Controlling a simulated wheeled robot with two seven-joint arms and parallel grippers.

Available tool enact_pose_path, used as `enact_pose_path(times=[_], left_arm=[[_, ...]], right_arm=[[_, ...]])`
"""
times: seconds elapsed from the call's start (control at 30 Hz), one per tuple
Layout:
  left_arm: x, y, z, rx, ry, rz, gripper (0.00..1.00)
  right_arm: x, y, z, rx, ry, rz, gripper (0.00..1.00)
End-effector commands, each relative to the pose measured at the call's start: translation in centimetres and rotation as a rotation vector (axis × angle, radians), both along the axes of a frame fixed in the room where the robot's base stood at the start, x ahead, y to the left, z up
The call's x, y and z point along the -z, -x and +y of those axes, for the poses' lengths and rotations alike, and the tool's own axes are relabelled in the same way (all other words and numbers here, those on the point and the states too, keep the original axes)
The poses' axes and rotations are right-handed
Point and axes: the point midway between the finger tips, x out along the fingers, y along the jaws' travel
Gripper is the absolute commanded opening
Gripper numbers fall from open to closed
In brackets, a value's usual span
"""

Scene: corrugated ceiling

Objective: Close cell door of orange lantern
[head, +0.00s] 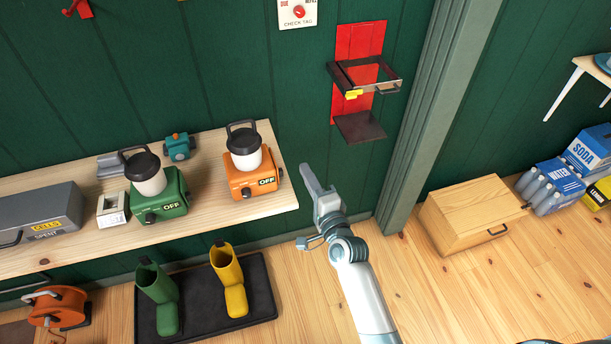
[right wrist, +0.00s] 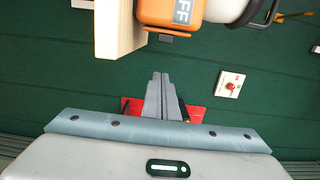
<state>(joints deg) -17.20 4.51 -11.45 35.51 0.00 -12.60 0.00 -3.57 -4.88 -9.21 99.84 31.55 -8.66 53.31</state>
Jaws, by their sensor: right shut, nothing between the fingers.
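The orange lantern (head: 253,175), with a white globe, black cap and handle, stands upright at the right end of the wooden shelf; its front reads OFF. It also shows at the top of the right wrist view (right wrist: 160,12), with a small dark tab (right wrist: 175,38) at its edge. I cannot tell whether that tab is the cell door or how far the door is open. My right gripper (head: 306,170) is shut and empty, just right of the shelf end, apart from the lantern. It also shows in the right wrist view (right wrist: 160,76). My left gripper is out of view.
A green lantern (head: 172,197), a small white box (head: 113,210), a teal item (head: 179,147) and a grey cells box (head: 40,219) share the shelf (head: 225,213). A red wall bracket (head: 358,45) hangs to the right. Boots stand on a black tray (head: 262,293) below.

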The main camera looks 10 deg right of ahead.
Motion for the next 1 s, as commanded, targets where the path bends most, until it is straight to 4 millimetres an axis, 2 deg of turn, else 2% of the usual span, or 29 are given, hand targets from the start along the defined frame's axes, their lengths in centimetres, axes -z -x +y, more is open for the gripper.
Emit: enact_pose_path(times=[0.13,0.43,0.6,0.8,1.0], left_arm=[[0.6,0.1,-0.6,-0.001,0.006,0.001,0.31],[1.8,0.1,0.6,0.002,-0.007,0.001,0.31],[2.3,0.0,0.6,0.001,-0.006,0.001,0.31],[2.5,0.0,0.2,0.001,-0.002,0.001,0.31],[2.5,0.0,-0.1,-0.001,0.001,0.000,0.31]], right_arm=[[0.3,1.8,0.3,-0.001,-0.002,0.004,0.00],[0.5,6.2,0.8,-0.001,-0.002,0.005,0.00],[0.4,8.5,1.1,-0.001,-0.002,0.004,0.00],[0.2,9.7,1.3,-0.001,-0.001,0.002,0.00],[0.1,9.8,1.3,-0.001,-0.001,0.002,0.00]])
